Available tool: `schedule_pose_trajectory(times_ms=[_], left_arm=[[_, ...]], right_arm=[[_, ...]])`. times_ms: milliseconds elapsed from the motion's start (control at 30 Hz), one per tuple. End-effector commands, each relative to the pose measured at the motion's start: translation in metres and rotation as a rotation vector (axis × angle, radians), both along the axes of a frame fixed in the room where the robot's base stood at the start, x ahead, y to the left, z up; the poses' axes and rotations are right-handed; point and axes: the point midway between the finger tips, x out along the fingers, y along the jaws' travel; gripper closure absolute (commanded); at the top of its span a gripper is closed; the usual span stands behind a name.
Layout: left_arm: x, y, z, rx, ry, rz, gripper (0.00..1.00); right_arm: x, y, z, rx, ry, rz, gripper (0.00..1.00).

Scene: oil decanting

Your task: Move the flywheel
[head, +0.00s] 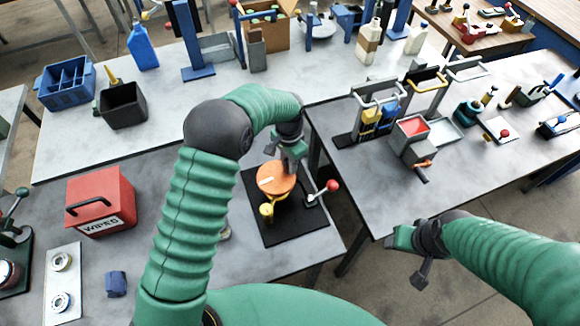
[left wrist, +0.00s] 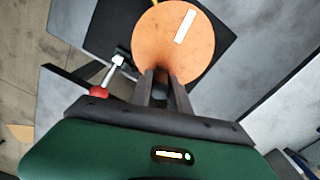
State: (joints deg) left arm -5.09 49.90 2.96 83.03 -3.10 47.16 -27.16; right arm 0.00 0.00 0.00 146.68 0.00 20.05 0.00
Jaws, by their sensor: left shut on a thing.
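The flywheel (head: 277,178) is an orange disc with a white stripe, above a black base plate (head: 290,232) on the near table. It also shows in the left wrist view (left wrist: 150,35). My left gripper (head: 290,163) reaches down to its far rim. In the left wrist view its two fingers (left wrist: 163,82) are shut on the rim. A brass-coloured part (head: 267,211) shows at the disc's near edge. Whether the disc touches its mount is hidden. My right gripper (head: 408,252) is away to the right, apart from everything; its jaw opening is unclear.
A clamp lever with a red knob (head: 332,186) stands at the base plate's right, close to the disc. A red wipes box (head: 100,200) stands on the left. A gap separates this table from the right table (head: 460,165). Bare tabletop lies behind the base plate.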

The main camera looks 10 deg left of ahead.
Motion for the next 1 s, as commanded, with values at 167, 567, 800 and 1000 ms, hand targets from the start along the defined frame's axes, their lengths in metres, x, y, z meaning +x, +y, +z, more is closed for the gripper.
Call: schedule_pose_trajectory(times_ms=[167,567,800,1000], left_arm=[[0.006,0.004,-0.001,-0.001,-0.003,0.162,1.0],[0.015,0.02,0.0,-0.002,-0.003,0.544,1.0],[0.017,0.031,0.0,-0.002,-0.004,0.773,1.0],[0.017,0.04,0.001,-0.002,-0.004,0.963,1.0]], right_arm=[[0.0,0.0,-0.002,0.0,0.0,0.0,0.43],[0.0,0.0,-0.004,0.0,0.0,0.0,0.43],[0.0,0.0,-0.005,0.0,0.0,0.0,0.43],[0.0,0.0,-0.004,0.0,0.0,0.0,0.43]])
